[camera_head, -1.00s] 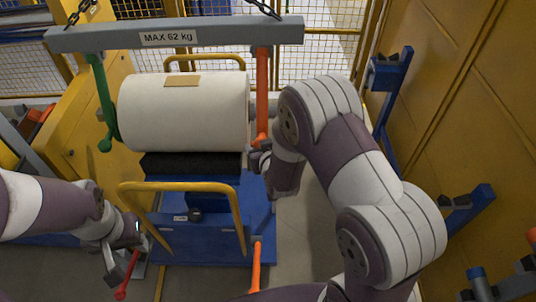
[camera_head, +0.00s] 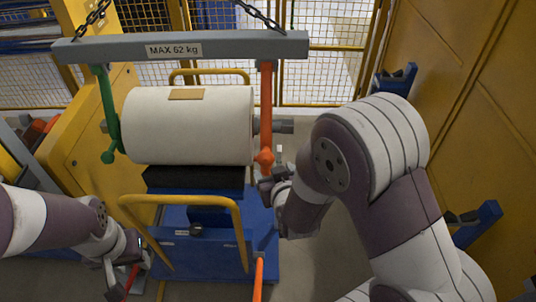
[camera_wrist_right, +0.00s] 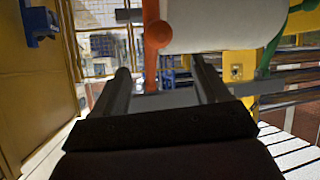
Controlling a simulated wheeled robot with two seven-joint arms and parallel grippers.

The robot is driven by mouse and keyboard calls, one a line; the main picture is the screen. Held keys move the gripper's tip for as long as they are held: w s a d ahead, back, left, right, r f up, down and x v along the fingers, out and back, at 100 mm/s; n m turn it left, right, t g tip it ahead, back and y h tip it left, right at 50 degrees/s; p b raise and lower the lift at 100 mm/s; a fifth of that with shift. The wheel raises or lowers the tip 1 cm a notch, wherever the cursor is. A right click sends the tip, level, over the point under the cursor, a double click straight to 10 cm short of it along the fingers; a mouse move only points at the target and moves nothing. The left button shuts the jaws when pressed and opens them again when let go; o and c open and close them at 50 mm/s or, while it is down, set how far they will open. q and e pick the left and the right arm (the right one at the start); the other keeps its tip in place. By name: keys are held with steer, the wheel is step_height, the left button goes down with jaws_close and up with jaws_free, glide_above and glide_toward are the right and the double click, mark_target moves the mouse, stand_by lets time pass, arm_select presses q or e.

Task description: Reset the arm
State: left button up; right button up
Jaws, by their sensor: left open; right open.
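A white film roller (camera_head: 188,125) lies level between a green hook (camera_head: 108,120) and an orange hook (camera_head: 265,105), both on a grey beam (camera_head: 220,44) marked MAX 62 kg. Its grey shaft end (camera_head: 285,127) sticks out past the orange hook. My right gripper (camera_head: 274,180) is beside and below that hook's lower end, partly hidden by its wrist. In the right wrist view its fingers (camera_wrist_right: 166,76) are apart and empty, with the orange hook (camera_wrist_right: 153,40) beyond them. My left gripper (camera_head: 118,282) is open at the lower left, near a red lever (camera_head: 131,280); contact is unclear.
A blue trolley (camera_head: 262,215) with a black pad (camera_head: 195,180) and yellow handle (camera_head: 180,199) stands below the roller. A yellow machine (camera_head: 90,130) is at left, a yellow wall (camera_head: 470,110) with blue brackets (camera_head: 478,226) at right. Mesh fencing (camera_head: 330,75) closes the back.

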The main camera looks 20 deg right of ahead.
steer(key=s+a+f+g+y, duration=0.1)
steer(key=s+a+f+g, duration=0.1)
steer(key=s+f+g, duration=0.5)
steer(key=s+d+r+g+b, duration=0.1)
steer(key=s+d+r+g, duration=0.3)
steer(key=s+d+r, duration=0.1)
steer(key=shift+s+r, duration=0.55)
steer(key=shift+s, duration=0.4)
